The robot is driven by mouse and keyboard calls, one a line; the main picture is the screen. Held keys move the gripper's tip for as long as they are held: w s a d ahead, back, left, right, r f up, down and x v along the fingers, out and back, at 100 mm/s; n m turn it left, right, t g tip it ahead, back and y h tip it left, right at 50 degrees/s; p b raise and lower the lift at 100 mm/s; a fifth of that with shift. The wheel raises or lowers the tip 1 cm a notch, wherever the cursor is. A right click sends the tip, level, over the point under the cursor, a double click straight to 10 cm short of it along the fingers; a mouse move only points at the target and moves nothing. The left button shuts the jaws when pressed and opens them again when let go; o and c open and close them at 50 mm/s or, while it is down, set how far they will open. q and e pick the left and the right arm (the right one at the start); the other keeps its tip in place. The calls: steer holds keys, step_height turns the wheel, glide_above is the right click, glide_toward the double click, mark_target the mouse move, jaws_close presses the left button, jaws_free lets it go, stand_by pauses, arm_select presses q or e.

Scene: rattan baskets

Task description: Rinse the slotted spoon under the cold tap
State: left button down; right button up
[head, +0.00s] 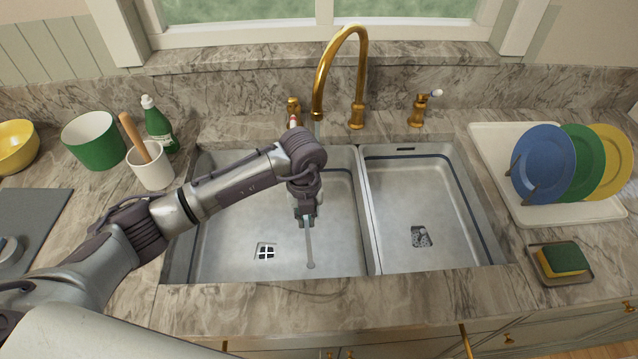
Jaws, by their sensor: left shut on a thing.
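My left gripper (305,214) is over the left sink basin (230,225), pointing down and shut on the slotted spoon (310,248). Only a thin grey length of the spoon shows, hanging down into the basin; its slots cannot be made out. The gold tap (361,70) arches over the basin behind my wrist. A short pale streak, perhaps water, shows just under its spout, and my arm hides what is below. A gold handle with a white and blue tip (420,108) stands to the right, another gold handle (293,110) to the left. My right gripper is out of view.
The right basin (405,205) is empty. A white drying rack (500,160) with blue, green and yellow plates stands at the right, with a sponge (562,259) in front. A green bottle (158,127), white crock (152,172) and green pot (92,140) stand at the left.

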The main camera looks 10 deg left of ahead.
arm_select(q)
steer(key=s+a+r+p, duration=0.1)
steer(key=s+r+p, duration=0.3)
steer(key=shift+s+a+p, duration=0.4)
stand_by(0.7)
